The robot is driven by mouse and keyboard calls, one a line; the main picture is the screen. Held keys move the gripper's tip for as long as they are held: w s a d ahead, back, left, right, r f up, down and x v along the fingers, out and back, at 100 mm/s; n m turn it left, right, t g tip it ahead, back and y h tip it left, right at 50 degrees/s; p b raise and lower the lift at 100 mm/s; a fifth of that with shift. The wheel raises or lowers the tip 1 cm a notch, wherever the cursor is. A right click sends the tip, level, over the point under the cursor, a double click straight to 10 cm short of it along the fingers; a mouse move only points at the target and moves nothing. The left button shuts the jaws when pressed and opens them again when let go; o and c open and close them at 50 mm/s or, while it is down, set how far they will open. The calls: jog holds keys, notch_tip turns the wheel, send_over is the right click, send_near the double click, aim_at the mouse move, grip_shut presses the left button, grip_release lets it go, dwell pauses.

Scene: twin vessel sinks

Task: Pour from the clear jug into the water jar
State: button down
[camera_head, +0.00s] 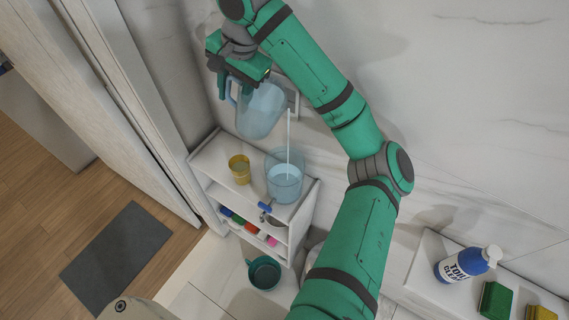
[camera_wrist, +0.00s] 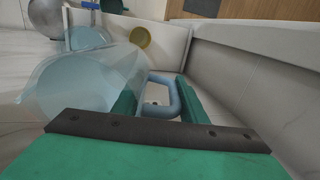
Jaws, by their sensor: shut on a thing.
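The clear jug (camera_head: 262,112) is bluish and see-through, held tilted above the water jar. My gripper (camera_head: 238,76) is shut on the jug's handle; in the wrist view the fingers (camera_wrist: 158,100) close around the blue handle (camera_wrist: 170,82), with the jug body (camera_wrist: 75,88) to the left. A thin stream runs from the jug down into the water jar (camera_head: 284,182). The jar stands upright on the white shelf, with water inside and a blue tap low on its front. The jar also shows at the upper left of the wrist view (camera_wrist: 48,15).
A yellow cup (camera_head: 239,169) stands on the shelf (camera_head: 215,150) left of the jar. Several coloured items lie on the shelf below. A teal bucket (camera_head: 264,273) is on the floor. A cleaner bottle (camera_head: 467,264) and sponges (camera_head: 496,301) sit on a ledge at right.

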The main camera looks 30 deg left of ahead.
jog(key=shift+p, duration=0.4)
dwell(0.3)
jog(key=shift+s+a, duration=0.1)
jog(key=shift+r+y+p, duration=0.2)
jog(key=shift+y+p, duration=0.7)
jog(key=shift+p, duration=0.3)
dwell(2.8)
dwell(0.5)
jog(key=shift+p, duration=0.4)
dwell(0.4)
jog(key=shift+y, duration=0.3)
